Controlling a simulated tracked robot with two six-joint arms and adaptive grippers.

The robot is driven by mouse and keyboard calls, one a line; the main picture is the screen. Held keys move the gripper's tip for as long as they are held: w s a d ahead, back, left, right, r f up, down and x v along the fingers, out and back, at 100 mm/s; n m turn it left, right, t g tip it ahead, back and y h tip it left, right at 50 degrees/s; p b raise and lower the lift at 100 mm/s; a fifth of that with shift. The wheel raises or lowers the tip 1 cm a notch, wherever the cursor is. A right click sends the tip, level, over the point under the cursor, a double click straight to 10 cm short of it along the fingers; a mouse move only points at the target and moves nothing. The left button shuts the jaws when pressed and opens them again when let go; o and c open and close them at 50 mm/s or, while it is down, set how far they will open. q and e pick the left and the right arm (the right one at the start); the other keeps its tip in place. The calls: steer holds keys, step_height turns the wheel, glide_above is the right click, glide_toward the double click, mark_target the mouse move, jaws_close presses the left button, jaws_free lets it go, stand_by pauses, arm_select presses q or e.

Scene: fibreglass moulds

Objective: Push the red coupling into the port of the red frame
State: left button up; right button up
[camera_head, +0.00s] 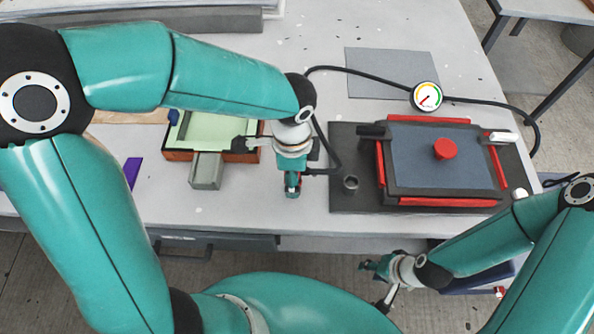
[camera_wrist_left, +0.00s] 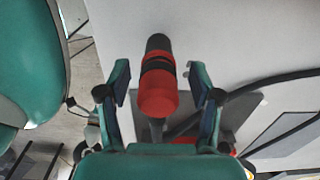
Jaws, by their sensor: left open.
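The red coupling (camera_wrist_left: 158,92), a red cylinder with dark bands and a black end, shows in the left wrist view between the fingers of my left gripper (camera_wrist_left: 160,74). The fingers are open, with a gap on each side of it. In the head view my left gripper (camera_head: 292,188) points down left of the red frame, and mostly hides the coupling. The red frame (camera_head: 435,202) has red strips around a blue-grey panel with a red knob (camera_head: 445,149). A black stub (camera_head: 373,131) sits at its far left corner; I cannot tell if it is the port. My right gripper (camera_head: 374,267) is below the table's front edge, empty as far as shown.
A dark base plate (camera_head: 350,203) carries the frame and a small metal ring (camera_head: 351,183). A black hose runs past a round gauge (camera_head: 426,96). A pale green mould (camera_head: 222,132) with a grey block (camera_head: 206,170) stands left. A grey sheet (camera_head: 385,73) lies behind.

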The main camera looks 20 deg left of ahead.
stand_by(0.7)
arm_select(q)
jaws_close()
steer(key=shift+r, duration=0.2)
steer(key=shift+r+p, duration=2.5)
steer(key=shift+r, duration=0.35)
